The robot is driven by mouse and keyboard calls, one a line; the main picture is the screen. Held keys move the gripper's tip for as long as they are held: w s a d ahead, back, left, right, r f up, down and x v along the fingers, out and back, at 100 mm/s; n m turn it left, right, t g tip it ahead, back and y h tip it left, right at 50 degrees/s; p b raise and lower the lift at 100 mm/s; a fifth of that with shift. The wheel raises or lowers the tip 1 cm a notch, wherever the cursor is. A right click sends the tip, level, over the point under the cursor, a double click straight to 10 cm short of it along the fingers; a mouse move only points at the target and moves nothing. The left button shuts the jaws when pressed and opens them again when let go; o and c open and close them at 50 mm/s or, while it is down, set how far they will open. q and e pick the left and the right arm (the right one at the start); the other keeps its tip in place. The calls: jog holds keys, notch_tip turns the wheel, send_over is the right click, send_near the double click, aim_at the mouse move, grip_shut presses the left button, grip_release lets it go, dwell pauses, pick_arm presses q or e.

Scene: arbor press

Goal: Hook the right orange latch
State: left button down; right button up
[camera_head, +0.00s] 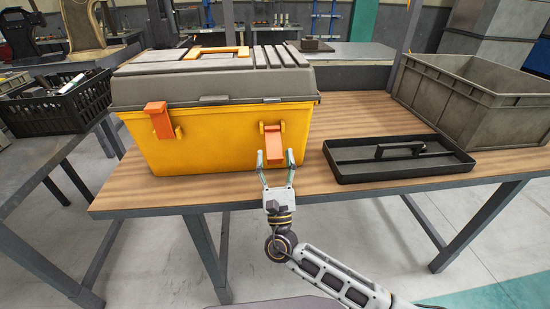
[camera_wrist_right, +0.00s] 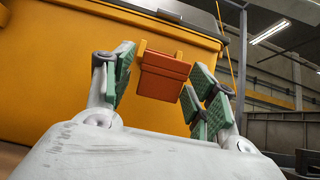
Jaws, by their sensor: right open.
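The yellow toolbox (camera_head: 215,135) with a grey lid (camera_head: 215,80) stands on the wooden table; the lid is down. The right orange latch (camera_head: 274,144) hangs on the toolbox front, its lower end tilted outward. The left orange latch (camera_head: 159,119) is also on the front and sticks out. My right gripper (camera_head: 276,170) is open just in front of and below the right latch. In the right wrist view the latch (camera_wrist_right: 164,75) lies between and beyond the green finger pads (camera_wrist_right: 162,95), with visible gaps. My left gripper is not in view.
A black tray (camera_head: 455,165) with a handle lies to the right of the toolbox. A grey crate (camera_head: 440,105) stands at the right back of the wooden table (camera_head: 230,190). A black basket (camera_head: 55,113) is on another table at left.

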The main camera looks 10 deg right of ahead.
grip_shut()
dwell(0.3)
dwell(0.4)
